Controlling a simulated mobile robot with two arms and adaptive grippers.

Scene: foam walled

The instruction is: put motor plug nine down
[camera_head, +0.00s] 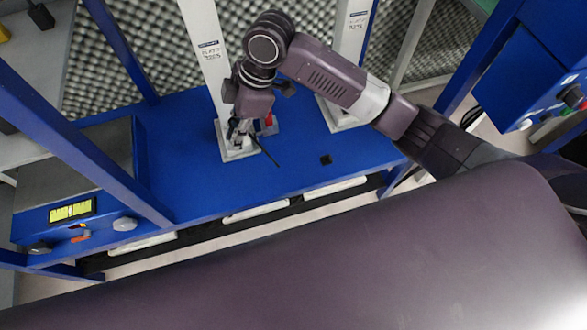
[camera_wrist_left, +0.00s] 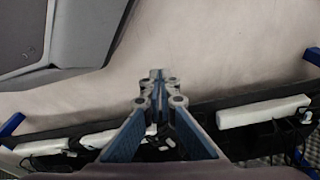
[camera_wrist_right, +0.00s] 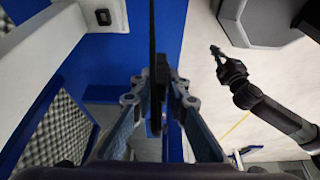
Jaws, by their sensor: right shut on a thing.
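My right gripper (camera_head: 238,137) is above the blue bench, in front of the left white post. In the right wrist view its fingers (camera_wrist_right: 160,90) are shut on a dark, narrow part (camera_wrist_right: 158,78), which I take to be motor plug nine. A long thin black piece runs out from it and shows in the head view as a dark line (camera_head: 264,152) over the bench. The wrist hides most of the plug in the head view, and I cannot tell whether it touches the bench. My left gripper (camera_wrist_left: 158,85) is empty, its fingertips together over the pale floor.
The blue bench (camera_head: 190,180) has free room left and right of the gripper. White posts (camera_head: 205,50) (camera_head: 352,35) stand on it. A red and blue item (camera_head: 268,123) is close beside the gripper. Blue uprights (camera_head: 85,140) stand left.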

